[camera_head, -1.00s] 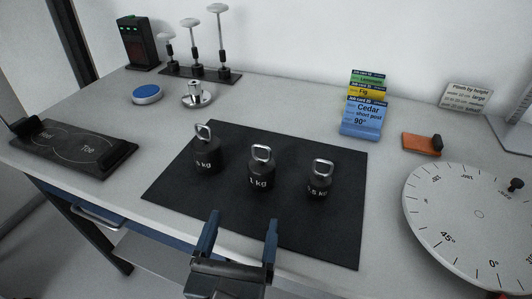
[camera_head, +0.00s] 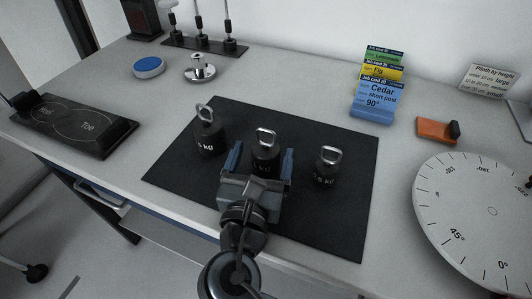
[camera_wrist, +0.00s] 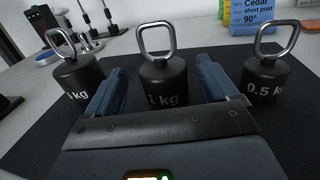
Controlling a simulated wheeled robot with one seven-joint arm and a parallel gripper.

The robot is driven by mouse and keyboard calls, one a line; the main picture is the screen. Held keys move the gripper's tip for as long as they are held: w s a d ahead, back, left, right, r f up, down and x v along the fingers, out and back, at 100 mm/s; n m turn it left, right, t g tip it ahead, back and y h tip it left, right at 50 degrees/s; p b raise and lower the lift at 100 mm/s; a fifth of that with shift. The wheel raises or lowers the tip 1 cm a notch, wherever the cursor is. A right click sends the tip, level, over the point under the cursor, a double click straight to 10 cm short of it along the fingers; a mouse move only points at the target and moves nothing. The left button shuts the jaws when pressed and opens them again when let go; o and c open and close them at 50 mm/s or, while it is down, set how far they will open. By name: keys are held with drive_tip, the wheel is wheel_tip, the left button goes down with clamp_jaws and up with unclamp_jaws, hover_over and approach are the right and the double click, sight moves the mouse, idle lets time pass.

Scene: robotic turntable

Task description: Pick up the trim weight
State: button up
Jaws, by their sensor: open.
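Three dark weights with silver loop handles stand in a row on a black mat (camera_head: 325,232). The middle weight (camera_head: 266,152) reads "1 kg"; the right weight (camera_head: 326,170) reads "0.5 kg"; the left weight (camera_head: 209,136) ends in "kg", its number partly unclear. No label says "trim weight". My gripper (camera_head: 261,163) is open, its blue fingers to either side of the 1 kg weight. In the wrist view the 1 kg weight (camera_wrist: 163,82) stands upright between and just beyond the fingertips (camera_wrist: 163,80). I cannot tell whether the fingers touch it.
A white dial (camera_head: 480,220) lies at the right, with an orange block (camera_head: 433,130) behind it. Cards (camera_head: 377,92) stand at the back. A metal stand (camera_head: 199,70), a blue disc (camera_head: 149,67) and a Heel/Toe plate (camera_head: 70,123) are at the left.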

sight(268, 141)
drive_tip(key=shift+w+d+r, duration=0.1)
drive_tip(key=shift+w+d, duration=0.15)
drive_tip(key=shift+w, duration=0.7)
drive_tip(key=shift+w+d, duration=0.2)
drive_tip(key=shift+w, duration=0.75)
drive_tip(key=shift+c, duration=0.3)
clamp_jaws()
drive_tip(key=shift+r, duration=0.15)
